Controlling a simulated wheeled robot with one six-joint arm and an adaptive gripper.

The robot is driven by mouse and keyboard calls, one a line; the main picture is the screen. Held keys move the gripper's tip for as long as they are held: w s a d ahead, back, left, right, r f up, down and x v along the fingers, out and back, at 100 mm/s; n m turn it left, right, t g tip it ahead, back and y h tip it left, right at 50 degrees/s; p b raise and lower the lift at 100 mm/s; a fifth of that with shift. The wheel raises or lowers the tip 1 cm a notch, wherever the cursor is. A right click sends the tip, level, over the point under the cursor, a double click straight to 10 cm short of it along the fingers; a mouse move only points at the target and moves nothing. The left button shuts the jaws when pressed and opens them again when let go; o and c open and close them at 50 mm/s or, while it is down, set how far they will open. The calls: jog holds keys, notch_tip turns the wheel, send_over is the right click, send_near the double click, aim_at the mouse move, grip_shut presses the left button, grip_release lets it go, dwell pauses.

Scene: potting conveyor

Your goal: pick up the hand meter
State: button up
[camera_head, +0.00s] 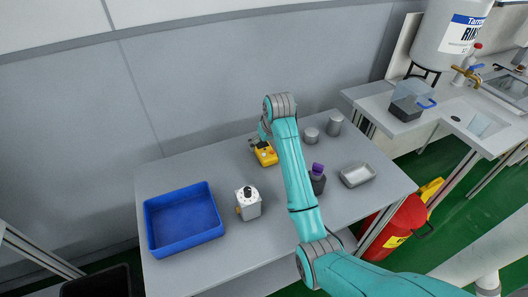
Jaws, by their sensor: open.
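A yellow device (266,156), which looks like the hand meter, lies on the grey table (222,168) near the middle of its back half. My gripper (258,143) is right at its back left end, small and dark, pointing down. My gripper is open. Its fingers and part of the yellow device overlap in this view, so I cannot tell whether they touch or whether the device lies between the fingers. My teal arm passes just to the right of the device.
A white box with a black knob (248,206) and a blue tray (204,191) stand to the left. Two grey cylinders (334,124) (311,135), a purple-capped dark bottle (317,184) and a metal tray (357,175) stand to the right. The table's back left is clear.

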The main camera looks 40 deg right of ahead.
aim_at(264, 148)
jog(key=x, duration=0.5)
jog(key=shift+d, duration=0.1)
jog(key=c, duration=1.4)
